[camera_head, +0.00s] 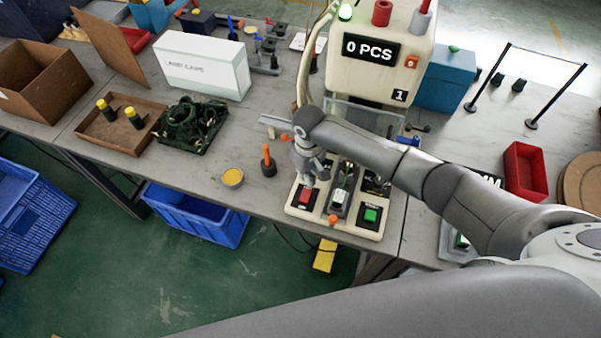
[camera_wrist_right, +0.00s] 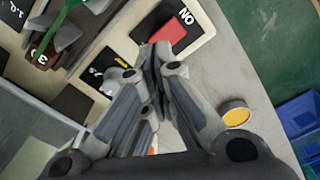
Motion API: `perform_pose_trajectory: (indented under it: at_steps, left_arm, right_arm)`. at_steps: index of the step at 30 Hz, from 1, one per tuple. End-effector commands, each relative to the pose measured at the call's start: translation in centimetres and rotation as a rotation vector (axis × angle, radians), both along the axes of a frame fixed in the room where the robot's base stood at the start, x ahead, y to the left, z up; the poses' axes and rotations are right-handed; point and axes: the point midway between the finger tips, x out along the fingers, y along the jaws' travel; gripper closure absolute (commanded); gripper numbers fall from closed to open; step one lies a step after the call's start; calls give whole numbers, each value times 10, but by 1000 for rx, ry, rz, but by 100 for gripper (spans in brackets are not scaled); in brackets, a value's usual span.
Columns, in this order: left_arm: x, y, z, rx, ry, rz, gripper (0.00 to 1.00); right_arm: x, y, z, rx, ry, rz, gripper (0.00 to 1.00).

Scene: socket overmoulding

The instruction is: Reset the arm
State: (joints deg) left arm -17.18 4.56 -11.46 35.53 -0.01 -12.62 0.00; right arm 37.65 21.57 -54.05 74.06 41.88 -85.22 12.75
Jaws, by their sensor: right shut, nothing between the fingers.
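My right arm (camera_head: 375,152) reaches across the bench from the right. My right gripper (camera_head: 311,180) points down over the left part of the cream control panel (camera_head: 337,227), next to the red button (camera_head: 306,196). Its fingers are closed together with nothing held. In the right wrist view, the gripper (camera_wrist_right: 158,62) is shut, and its tips lie just below the red button (camera_wrist_right: 168,30) in the picture. Contact with the button cannot be told. A green button (camera_head: 371,215) sits at the panel's right. My left gripper is out of view.
The press machine (camera_head: 424,62) stands behind the panel, its display reading 0 PCS. An orange-handled tool (camera_head: 267,161) and a yellow-topped tin (camera_head: 232,177) stand left of the panel. A wooden tray (camera_head: 92,134) and a red bin (camera_head: 525,172) are farther off.

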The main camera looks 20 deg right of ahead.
Motion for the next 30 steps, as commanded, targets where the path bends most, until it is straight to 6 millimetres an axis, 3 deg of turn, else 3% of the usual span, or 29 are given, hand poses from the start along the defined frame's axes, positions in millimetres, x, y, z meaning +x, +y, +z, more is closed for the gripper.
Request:
perform_pose_trajectory:
  at_steps: [7, 11, 18, 21, 26, 30]
  left_arm:
    - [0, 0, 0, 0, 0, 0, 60]
    - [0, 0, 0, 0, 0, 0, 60]
    - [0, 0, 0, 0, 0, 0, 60]
    - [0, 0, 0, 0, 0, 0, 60]
    - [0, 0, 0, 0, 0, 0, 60]
    - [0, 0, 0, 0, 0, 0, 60]
  right_arm:
    - [-1, 1, 0, 1, 0, 1, 100]
    - [-13, 13, -4, 26, -1, 22, 100]
    - [-74, 64, -7, 150, -38, 84, 100]
    - [-97, 76, -1, 198, -71, 83, 100]
    - [-131, 77, 14, 248, -131, 43, 100]
    - [-158, 60, 29, 256, -183, -23, 100]
